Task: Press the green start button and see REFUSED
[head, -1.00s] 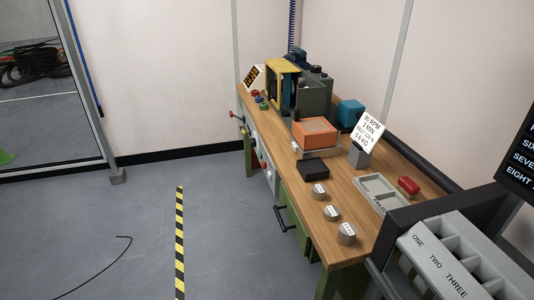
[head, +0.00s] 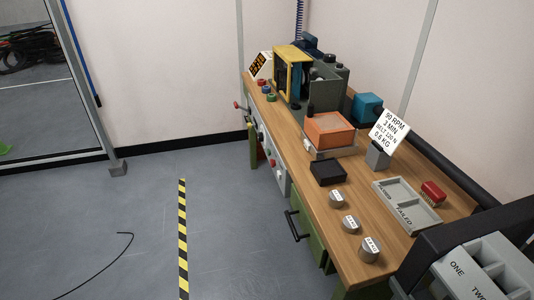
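The green button (head: 271,97) is small and sits at the far left end of the wooden workbench (head: 318,192), beside a blue button (head: 266,90) and a red button (head: 262,83). A white slanted display (head: 260,66) with amber characters stands just behind them. Its text is too small to read, and I cannot make out REFUSED. A machine with a yellow frame (head: 291,54) stands to the right of the buttons. Neither of my grippers is in view.
The bench holds an orange-topped box (head: 329,130), a black tray (head: 328,171), several metal weights, a sign (head: 389,131), a grey divided tray (head: 407,205) and a red brush (head: 432,192). A grey rack (head: 482,270) fills the lower right.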

